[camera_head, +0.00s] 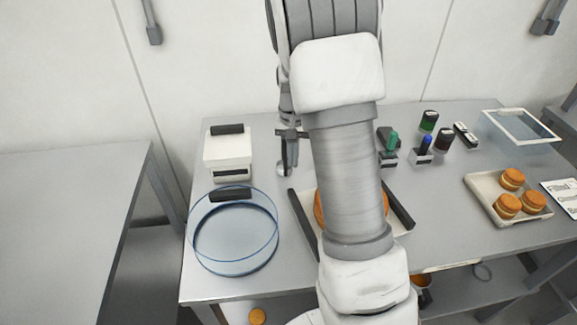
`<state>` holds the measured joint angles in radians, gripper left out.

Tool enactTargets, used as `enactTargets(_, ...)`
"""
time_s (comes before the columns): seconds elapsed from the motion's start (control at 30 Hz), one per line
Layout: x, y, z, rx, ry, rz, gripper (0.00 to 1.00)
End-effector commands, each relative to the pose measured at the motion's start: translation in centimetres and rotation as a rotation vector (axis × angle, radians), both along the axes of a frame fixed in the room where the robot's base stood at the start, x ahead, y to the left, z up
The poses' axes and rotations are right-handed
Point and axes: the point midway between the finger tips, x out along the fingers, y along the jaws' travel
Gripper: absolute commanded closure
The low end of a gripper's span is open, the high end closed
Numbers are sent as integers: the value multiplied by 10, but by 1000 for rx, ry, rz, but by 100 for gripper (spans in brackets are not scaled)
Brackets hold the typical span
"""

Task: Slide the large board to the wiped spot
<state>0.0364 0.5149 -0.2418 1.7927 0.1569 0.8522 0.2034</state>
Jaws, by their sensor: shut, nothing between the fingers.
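A pale board or shallow tray with dark bars along its left and right sides (399,206) lies on the grey table, mostly hidden behind my arm. I take it to be the large board. An orange filled round (319,208) shows on it at the arm's left edge. My gripper (288,172) is shut and empty, pointing down behind and left of the board, apart from it in the picture. Its height above the table is hard to judge. No wiped spot can be made out on the tabletop.
A clear blue-rimmed round container (235,268) and a white box with dark handles (227,152) stand left. Stamps or bottles (424,148), a tray of filled rounds (482,186), a glass-topped frame (520,125) and a printed card (562,194) are right.

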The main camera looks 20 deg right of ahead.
Motion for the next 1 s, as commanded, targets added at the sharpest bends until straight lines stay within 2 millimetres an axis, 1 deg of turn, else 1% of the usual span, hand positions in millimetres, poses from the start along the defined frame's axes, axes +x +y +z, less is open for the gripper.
enactTargets(0.03, -1, 0, -10, 0, 4, 0, 100)
enactTargets(0.2, -1, 1, -42, 1, 5, 1, 100)
enactTargets(0.3, -1, 1, -59, 1, 4, 2, 100)
enactTargets(0.43, 0, 1, -75, 1, 2, 1, 100)
enactTargets(0.6, 0, 1, -84, 1, 1, 2, 100)
enactTargets(1.0, -1, 1, -85, 0, 0, 2, 100)
